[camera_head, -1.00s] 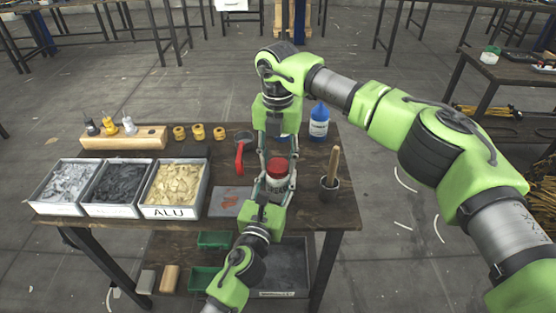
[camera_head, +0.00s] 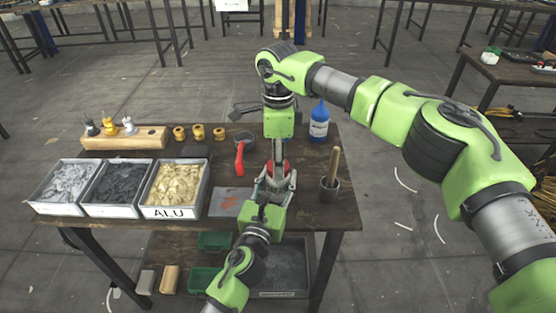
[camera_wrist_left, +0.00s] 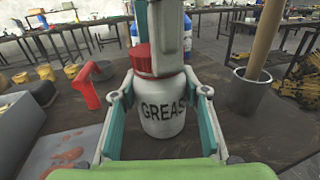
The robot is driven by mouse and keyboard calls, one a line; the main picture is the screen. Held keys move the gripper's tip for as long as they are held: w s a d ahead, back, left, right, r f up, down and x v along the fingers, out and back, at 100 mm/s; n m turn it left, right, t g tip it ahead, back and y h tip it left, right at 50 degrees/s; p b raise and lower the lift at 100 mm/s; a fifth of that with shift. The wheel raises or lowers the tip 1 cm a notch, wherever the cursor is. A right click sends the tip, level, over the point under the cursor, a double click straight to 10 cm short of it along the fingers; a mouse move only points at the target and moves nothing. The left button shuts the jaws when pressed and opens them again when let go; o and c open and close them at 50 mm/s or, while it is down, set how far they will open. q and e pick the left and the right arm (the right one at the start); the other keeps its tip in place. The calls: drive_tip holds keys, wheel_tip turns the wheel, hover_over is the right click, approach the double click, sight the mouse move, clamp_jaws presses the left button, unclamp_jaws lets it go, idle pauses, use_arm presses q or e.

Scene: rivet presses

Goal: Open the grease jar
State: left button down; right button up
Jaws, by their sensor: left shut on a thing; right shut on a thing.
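The grease jar is a white jar (camera_wrist_left: 162,110) lettered "GREAS…", with a red lid (camera_wrist_left: 143,62). It stands upright at the front middle of the dark table, and its lid shows in the head view (camera_head: 287,168). My left gripper (camera_head: 275,182) comes from the front and is shut on the jar's body, one finger on each side. My right gripper (camera_head: 279,165) points straight down from above and is shut on the red lid. Its fingers (camera_wrist_left: 166,35) appear nearly edge-on in the head view and hide part of the lid. The lid sits at the jar's top; I cannot tell how loose it is.
A red-handled tool (camera_head: 239,158) and a marked grey plate (camera_head: 229,203) are left of the jar. A cup with a wooden-handled tool (camera_head: 330,188) is right. A blue bottle (camera_head: 319,125) stands behind. Parts bins (camera_head: 172,187) fill the left side.

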drive_tip(key=n, duration=0.3)
drive_tip(key=shift+n, duration=0.3)
drive_tip(key=n, duration=1.4)
drive_tip(key=shift+r, duration=0.2)
drive_tip(key=shift+r, duration=1)
